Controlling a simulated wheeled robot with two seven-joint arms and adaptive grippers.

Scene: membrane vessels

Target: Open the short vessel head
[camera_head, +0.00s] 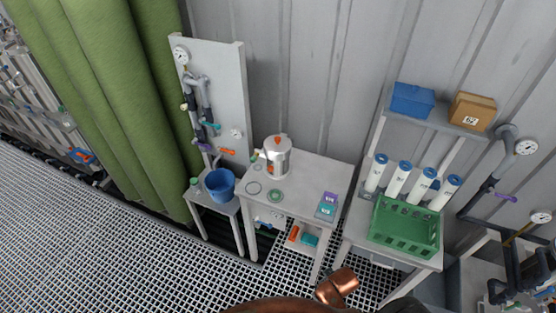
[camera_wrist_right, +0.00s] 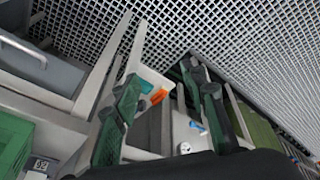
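A short silver vessel (camera_head: 277,157) with an orange-brown knob on its top stands upright at the back left of the middle white table (camera_head: 318,174). Its head looks seated on the body; small fastening details are too small to tell. My right gripper (camera_wrist_right: 165,92) shows in the right wrist view with its two dark green fingers wide apart and nothing between them. A white surface and shelf items lie beyond the fingers. I cannot make out the vessel in the right wrist view. My left gripper is in neither view.
A blue bucket (camera_head: 220,185) stands left. Right are a green crate (camera_head: 405,236), white cartridges (camera_head: 399,181) and a shelf (camera_head: 433,121). Grating floor lies in front.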

